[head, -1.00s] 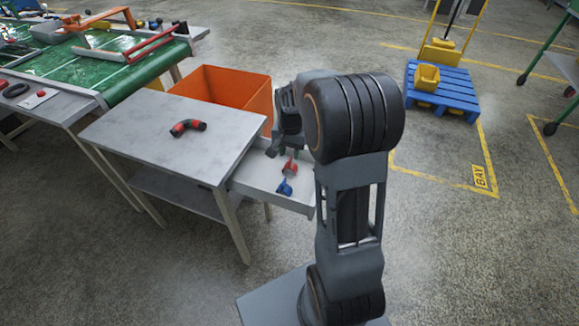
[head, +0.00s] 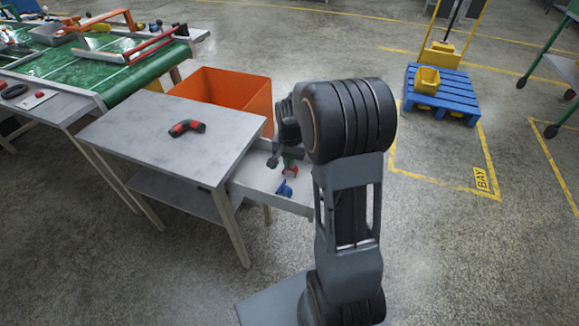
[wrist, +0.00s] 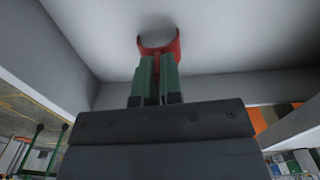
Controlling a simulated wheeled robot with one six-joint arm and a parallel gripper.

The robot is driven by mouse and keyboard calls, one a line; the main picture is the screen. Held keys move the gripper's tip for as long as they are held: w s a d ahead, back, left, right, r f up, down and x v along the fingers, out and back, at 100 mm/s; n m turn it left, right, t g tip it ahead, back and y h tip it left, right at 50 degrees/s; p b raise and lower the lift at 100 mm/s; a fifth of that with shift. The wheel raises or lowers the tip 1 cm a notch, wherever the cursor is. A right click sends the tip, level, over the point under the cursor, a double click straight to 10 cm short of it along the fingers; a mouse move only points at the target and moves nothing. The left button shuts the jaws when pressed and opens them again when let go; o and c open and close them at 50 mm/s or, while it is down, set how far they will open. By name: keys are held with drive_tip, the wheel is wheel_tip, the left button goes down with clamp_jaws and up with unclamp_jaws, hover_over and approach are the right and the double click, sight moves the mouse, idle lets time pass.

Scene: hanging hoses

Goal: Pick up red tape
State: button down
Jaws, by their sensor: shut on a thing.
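The red tape (wrist: 174,47) shows in the wrist view as a curved red piece against the pale drawer floor. My gripper (wrist: 156,62) has its green fingers closed together on the near part of it. In the head view the red tape (head: 291,170) is a small red bit in the open drawer (head: 259,178), partly hidden by my gripper (head: 285,163). A blue piece (head: 285,189) lies in the drawer just in front of it. I cannot tell whether the red tape is clear of the drawer floor.
A grey table (head: 150,133) carries a black and red elbow hose (head: 187,128). An orange bin (head: 238,91) stands behind it. A green conveyor (head: 95,68) is at the upper left. A blue pallet (head: 445,92) with a yellow bin is at the right. The drawer walls surround my gripper.

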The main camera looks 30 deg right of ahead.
idle(0.3)
wheel_tip(320, 180, up, 4)
drive_tip(key=shift+d+f+p, duration=0.1)
drive_tip(key=shift+p, duration=0.55)
drive_tip(key=s+d+r+p, duration=0.3)
drive_tip(key=s+d+r, duration=0.6)
drive_tip(key=s, duration=0.1)
drive_tip(key=shift+s, duration=0.25)
drive_tip(key=shift+r, duration=0.1)
idle(0.9)
